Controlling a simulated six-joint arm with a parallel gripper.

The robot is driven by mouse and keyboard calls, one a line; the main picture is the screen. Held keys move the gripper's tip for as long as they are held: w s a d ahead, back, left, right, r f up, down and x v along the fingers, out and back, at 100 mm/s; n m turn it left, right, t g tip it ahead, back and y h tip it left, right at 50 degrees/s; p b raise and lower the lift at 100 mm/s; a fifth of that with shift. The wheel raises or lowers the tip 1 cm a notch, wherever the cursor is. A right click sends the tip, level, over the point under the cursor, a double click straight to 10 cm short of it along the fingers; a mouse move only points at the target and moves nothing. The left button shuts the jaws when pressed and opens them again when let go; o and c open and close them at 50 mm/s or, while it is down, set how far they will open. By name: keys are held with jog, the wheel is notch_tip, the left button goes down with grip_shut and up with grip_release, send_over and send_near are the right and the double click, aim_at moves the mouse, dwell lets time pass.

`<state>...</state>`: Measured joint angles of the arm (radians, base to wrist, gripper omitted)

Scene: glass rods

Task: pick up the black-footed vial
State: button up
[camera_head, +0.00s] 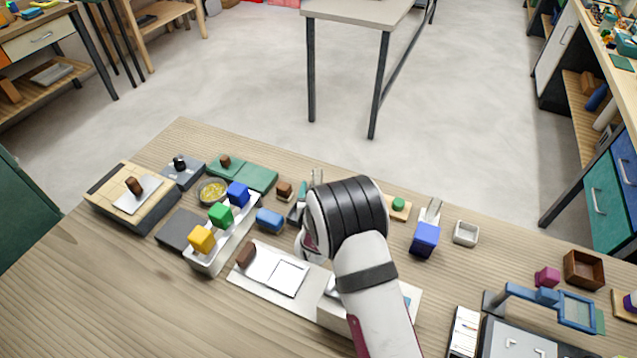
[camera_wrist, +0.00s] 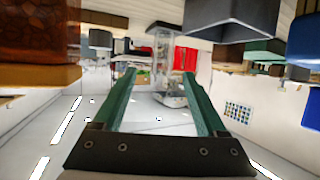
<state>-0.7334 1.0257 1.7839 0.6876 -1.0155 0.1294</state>
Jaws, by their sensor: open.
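My gripper (camera_wrist: 160,75) is open, with its two green fingers spread in the wrist view. Its green tips also show at the left of my wrist in the head view (camera_head: 301,196). The wrist picture looks upside down, with the tabletop things hanging from its top. A clear upright vial (camera_wrist: 163,50) with a dark end at the top of the picture appears beyond the fingertips, roughly in line with the gap. I take it for the black-footed vial. A clear vial-like thing (camera_head: 317,177) shows just behind my gripper in the head view, its lower part hidden. Nothing is visibly held.
A blue cube (camera_head: 425,238) stands right of my wrist, with another clear piece (camera_head: 433,210) behind it. A tray (camera_head: 207,258) with yellow, green and blue blocks is at the left. A blue block (camera_head: 270,220) and a brown block (camera_head: 284,189) lie close to the gripper.

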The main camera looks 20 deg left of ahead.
aim_at(317, 179)
jog(key=x, duration=0.7)
jog(key=shift+s+a, duration=0.1)
jog(key=shift+a, duration=0.1)
grip_shut()
